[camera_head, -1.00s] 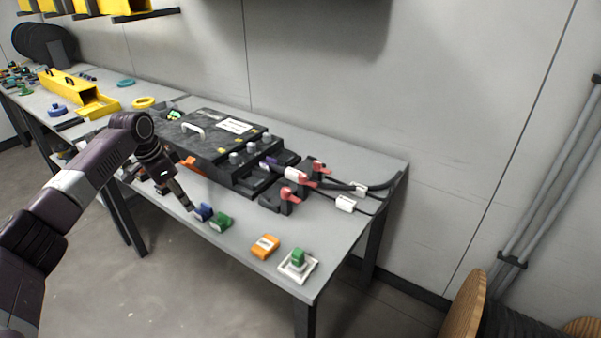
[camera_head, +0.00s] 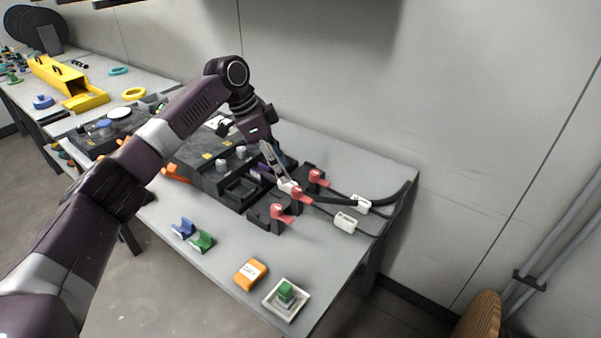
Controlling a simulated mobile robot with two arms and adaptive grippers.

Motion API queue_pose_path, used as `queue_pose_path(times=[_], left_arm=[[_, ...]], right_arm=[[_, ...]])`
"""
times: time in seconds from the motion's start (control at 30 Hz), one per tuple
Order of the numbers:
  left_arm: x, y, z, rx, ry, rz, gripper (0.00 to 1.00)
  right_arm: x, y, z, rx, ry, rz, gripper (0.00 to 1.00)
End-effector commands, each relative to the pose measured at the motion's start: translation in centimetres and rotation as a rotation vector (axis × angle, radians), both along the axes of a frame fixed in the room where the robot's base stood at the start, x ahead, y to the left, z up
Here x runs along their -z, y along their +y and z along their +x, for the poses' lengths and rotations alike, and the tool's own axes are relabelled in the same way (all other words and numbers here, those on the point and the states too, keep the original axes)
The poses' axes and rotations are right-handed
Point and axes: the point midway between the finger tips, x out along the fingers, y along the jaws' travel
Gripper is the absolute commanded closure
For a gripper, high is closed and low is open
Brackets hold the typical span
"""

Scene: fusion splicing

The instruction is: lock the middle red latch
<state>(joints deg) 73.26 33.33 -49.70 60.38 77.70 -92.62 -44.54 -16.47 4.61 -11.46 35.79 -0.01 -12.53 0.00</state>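Three red latches sit on black blocks at the right end of the splicing machine (camera_head: 205,178). The middle red latch (camera_head: 301,195) lies between the front red latch (camera_head: 281,212) and the back red latch (camera_head: 318,176). My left gripper (camera_head: 286,183) points down at the middle latch, its fingertips right beside or on its left end. I cannot tell whether they touch it, and the finger gap is too small to read. The gripper and wrist hide part of the machine behind them. My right gripper is out of view.
Black cables with white tags (camera_head: 345,222) run right from the latch blocks. Blue (camera_head: 184,228) and green (camera_head: 202,241) small parts, an orange box (camera_head: 251,273) and a green button on a white base (camera_head: 286,294) stand along the table's front. The front right tabletop is mostly clear.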

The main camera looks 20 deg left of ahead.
Motion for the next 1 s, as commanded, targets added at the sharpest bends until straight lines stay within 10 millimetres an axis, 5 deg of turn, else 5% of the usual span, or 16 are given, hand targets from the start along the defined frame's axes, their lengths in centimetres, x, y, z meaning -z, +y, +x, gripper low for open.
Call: queue_pose_path(times=[0.2, 0.53, 1.0], left_arm=[[1.4, -0.7, 0.2, 0.002, 0.002, -0.001, 0.62], [6.1, -2.5, 1.0, 0.002, 0.003, 0.0, 0.62], [7.3, -2.9, 1.2, 0.002, 0.0, -0.001, 0.67]], right_arm=[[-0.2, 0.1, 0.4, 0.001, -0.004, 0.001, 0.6], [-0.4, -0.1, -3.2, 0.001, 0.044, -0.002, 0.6], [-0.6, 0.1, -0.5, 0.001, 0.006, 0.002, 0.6]])
